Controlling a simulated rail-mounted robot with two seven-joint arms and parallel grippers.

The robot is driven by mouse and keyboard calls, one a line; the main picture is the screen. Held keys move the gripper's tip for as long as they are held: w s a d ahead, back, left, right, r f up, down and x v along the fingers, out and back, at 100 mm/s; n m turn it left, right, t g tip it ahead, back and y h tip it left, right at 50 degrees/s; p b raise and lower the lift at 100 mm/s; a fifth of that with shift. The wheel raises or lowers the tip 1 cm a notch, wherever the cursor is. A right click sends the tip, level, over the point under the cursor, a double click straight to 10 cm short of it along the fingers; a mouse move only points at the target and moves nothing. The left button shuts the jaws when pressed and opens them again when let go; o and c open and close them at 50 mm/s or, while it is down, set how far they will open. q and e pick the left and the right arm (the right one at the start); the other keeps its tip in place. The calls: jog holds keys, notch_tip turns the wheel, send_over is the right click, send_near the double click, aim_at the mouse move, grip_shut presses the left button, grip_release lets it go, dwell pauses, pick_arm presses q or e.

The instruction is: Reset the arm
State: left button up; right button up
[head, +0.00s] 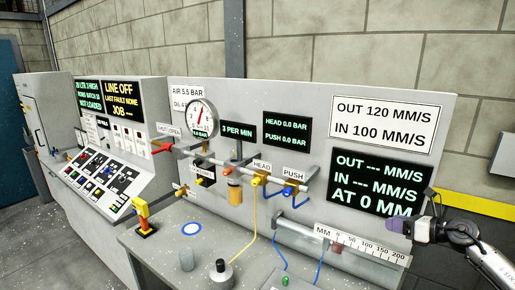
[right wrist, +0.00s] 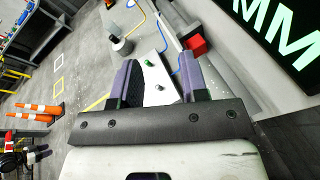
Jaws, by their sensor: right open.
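My right gripper (head: 396,226) is at the right of the head view, on an arm that comes in from the right edge. It is just below the green-lettered screen (head: 378,182) that reads OUT, IN and AT 0 MM. In the right wrist view the two purple fingers of my right gripper (right wrist: 159,76) are spread apart. Nothing is held between them; a small plate with buttons (right wrist: 155,72) shows beyond the gap. Whether the gripper touches the panel cannot be told.
A clear cylinder with a MM scale (head: 345,243) lies below the screen. Valves and a pressure gauge (head: 201,118) stick out from the panel. A button console (head: 105,178) is at left. Orange cones (right wrist: 40,110) stand on the floor in the wrist view.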

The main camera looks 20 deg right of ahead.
notch_tip(320, 180, up, 17)
jog(key=a+m+t+h, duration=0.3)
jog(key=m+t+h, duration=0.75)
jog(key=m, duration=0.95)
jog(key=s+a+f+m+g+y+b, duration=0.1)
jog(key=s+a+f+m+g+b, duration=0.1)
jog(key=s+a+f+m+g, duration=0.55)
jog(key=s+a+f+m+g+b, duration=0.15)
jog(key=s+a+f, duration=0.25)
jog(key=a+f, duration=0.8)
jog(key=s+a+f+m+g+y+b, duration=0.15)
jog(key=s+a+f+m+g, duration=0.35)
jog(key=f, duration=1)
jog(key=s+a+f+m+g+y+b, duration=0.1)
jog(key=s+a+f+g+b, duration=0.25)
jog(key=s+f, duration=0.8)
jog(key=s+a+f+m+g+y+b, duration=0.15)
jog(key=s+a+f, duration=0.25)
jog(key=s+f, duration=0.8)
notch_tip(320, 180, up, 35)
jog(key=s+g+p, duration=0.1)
jog(key=p, duration=3.3)
jog(key=shift+s+n, duration=0.2)
jog(key=shift+n, duration=0.15)
